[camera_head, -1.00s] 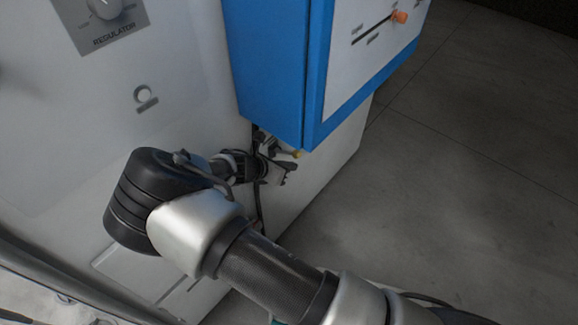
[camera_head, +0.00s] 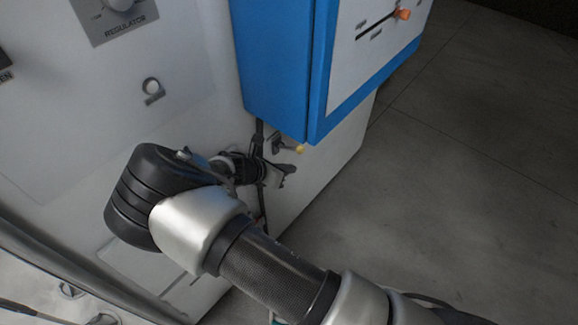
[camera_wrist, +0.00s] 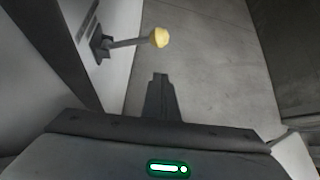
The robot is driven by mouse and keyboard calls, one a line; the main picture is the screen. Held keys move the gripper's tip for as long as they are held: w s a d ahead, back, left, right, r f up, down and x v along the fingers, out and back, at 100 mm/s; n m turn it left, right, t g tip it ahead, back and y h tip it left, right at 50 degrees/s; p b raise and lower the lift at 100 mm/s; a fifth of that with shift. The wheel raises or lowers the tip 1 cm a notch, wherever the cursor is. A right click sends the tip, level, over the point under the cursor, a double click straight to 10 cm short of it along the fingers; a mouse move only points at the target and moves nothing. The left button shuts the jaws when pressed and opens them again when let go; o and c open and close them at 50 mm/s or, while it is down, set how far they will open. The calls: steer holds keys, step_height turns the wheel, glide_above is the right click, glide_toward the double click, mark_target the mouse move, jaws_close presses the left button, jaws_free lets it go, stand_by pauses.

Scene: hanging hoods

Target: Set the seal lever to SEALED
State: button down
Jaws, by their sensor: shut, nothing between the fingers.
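A lever with a yellow ball knob (camera_wrist: 158,38) sticks out from a dark bracket on the white panel in the wrist view. Its yellow knob also shows in the head view (camera_head: 300,149), just below the blue box. I see no label by it. My gripper (camera_wrist: 160,78) is shut and empty, with its fingertips below the knob in the picture and apart from it. In the head view my gripper (camera_head: 288,174) is by the white side wall under the blue box, partly hidden behind my own wrist. An orange knob (camera_head: 402,14) sits in a slot on the blue box's white face; its labels are too small to read.
The blue box (camera_head: 285,70) overhangs the area above my gripper. The white cabinet front (camera_head: 120,100) carries a regulator dial (camera_head: 122,4) and a small round fitting (camera_head: 152,86). Open grey floor (camera_head: 460,200) lies to the right.

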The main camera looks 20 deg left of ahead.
steer(key=a+f+v, duration=0.1)
steer(key=v, duration=0.9)
steer(key=shift+a+p, duration=0.2)
steer(key=shift+p, duration=0.2)
steer(key=shift+s, duration=0.1)
